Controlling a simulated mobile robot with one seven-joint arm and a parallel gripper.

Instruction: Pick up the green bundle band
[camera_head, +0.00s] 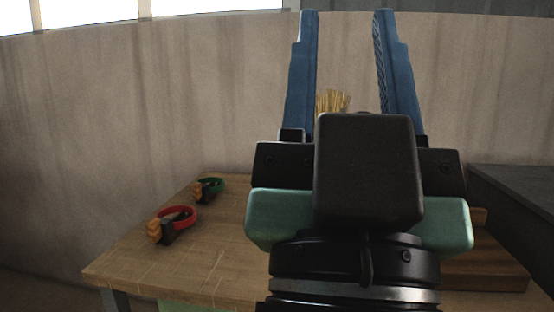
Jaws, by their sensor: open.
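The green bundle band (211,184) lies at the left back of the wooden table (150,262). It is a small green loop with a dark clasp and an orange-brown grip at its left. My gripper (346,14) is raised in the middle right of the head view, with its two blue fingers spread apart and pointing up in the picture. Nothing shows between the fingertips. The gripper is to the right of the green band and clear of it. My gripper's body hides much of the table's middle and right.
A red band (178,216) with a similar grip lies just in front of the green one. Straw bristles (332,101) show partly behind my gripper. A wooden block (484,270) lies at the right, near a dark grey surface (520,188). The table's left front is clear.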

